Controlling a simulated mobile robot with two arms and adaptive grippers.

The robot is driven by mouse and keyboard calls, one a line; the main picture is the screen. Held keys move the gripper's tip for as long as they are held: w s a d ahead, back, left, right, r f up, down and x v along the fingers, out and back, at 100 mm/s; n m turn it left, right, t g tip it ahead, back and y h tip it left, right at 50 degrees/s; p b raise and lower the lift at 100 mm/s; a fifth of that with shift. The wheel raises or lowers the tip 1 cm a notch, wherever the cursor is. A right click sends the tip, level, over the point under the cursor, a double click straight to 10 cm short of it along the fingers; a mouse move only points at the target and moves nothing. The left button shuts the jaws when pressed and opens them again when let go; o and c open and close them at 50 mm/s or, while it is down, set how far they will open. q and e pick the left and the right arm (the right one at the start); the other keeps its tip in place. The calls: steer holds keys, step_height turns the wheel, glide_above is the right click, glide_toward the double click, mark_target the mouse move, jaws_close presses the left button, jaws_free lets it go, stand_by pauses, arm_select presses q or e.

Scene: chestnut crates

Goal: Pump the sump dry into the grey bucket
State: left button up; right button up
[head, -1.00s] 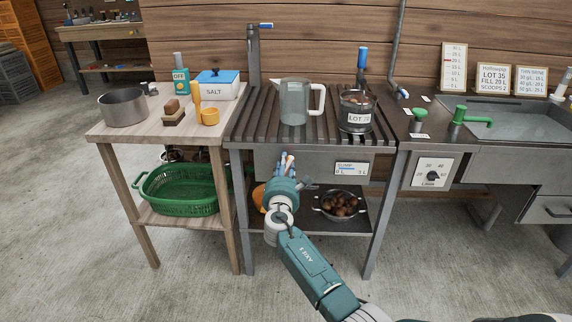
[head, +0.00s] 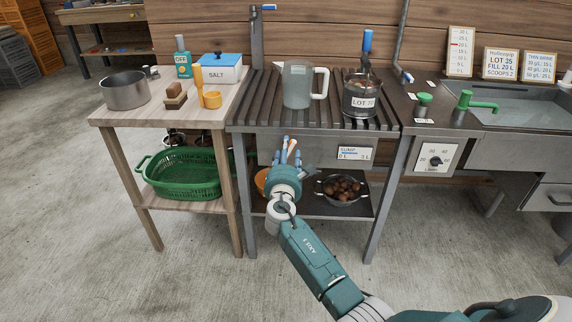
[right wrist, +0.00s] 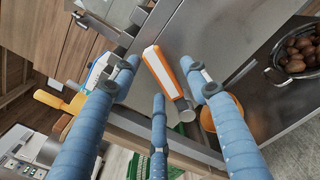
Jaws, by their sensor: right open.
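The grey sump (head: 322,151) hangs under a slatted top, with a gauge label (head: 355,153) reading 0 L to 3 L and a short blue bar. My right gripper (head: 289,148) is in front of the sump's left part. Its three blue fingers (right wrist: 158,85) are open and empty. In the right wrist view, an orange and white handle-like piece (right wrist: 163,72) with a grey end shows between and beyond the fingers, apparently untouched. My left gripper is not in view.
On the slats stand a grey pitcher (head: 297,85) and a pot labelled LOT (head: 360,100). Below are a colander of chestnuts (head: 341,190) and an orange bowl (head: 261,181). A green basket (head: 182,172) sits under the wooden table (head: 150,117). The floor in front is open.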

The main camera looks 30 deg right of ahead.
steer(key=v, duration=1)
